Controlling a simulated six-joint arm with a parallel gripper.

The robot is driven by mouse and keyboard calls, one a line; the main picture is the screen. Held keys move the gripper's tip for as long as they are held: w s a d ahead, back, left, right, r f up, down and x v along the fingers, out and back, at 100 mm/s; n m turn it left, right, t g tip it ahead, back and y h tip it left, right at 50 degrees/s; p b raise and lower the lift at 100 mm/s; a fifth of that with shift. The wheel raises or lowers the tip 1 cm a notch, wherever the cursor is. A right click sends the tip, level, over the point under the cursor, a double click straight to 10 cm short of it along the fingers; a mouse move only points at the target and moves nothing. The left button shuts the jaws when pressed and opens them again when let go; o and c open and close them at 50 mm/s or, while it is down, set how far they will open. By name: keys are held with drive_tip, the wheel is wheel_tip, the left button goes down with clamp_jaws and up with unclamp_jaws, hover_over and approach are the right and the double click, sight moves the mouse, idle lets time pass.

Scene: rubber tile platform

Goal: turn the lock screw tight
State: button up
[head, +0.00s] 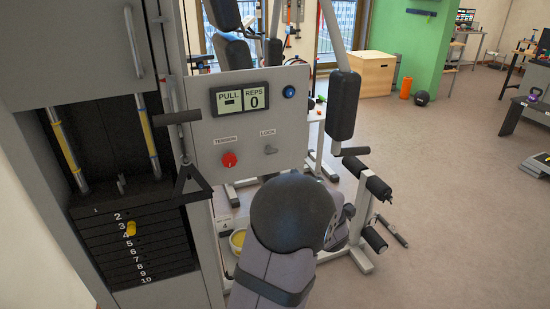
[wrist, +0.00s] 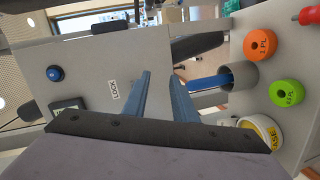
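The lock screw (head: 270,149) is a small grey winged knob on the light grey machine panel (head: 205,135), just below the LOCK label (head: 267,133). In the wrist view the LOCK label (wrist: 113,91) shows sideways on the panel. The screw itself cannot be made out there; the near finger seems to cover its place. My gripper (wrist: 162,77) shows two blue-grey fingers with a clear gap and nothing seen between them. In the head view I cannot make out the fingers. How far they are from the screw is unclear.
The panel also holds a red tension knob (head: 229,160), a PULL/REPS display (head: 240,98) and a blue button (head: 288,91). A weight stack (head: 130,240) stands left.

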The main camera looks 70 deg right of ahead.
sight(273, 153)
drive_tip(key=w+r+n+t, duration=0.1)
drive_tip(key=a+r+n+t, duration=0.1)
drive_tip(key=r+n, duration=0.1)
drive_tip(key=w+r+n+t, duration=0.1)
drive_tip(key=shift+w+a+r+n, duration=0.3)
drive_tip(key=shift+a+r, duration=0.05)
drive_tip(key=shift+r, duration=0.05)
drive_tip(key=shift+p+x, duration=1.35)
drive_tip(key=shift+x, duration=2.35)
drive_tip(key=shift+c, duration=0.6)
clamp_jaws()
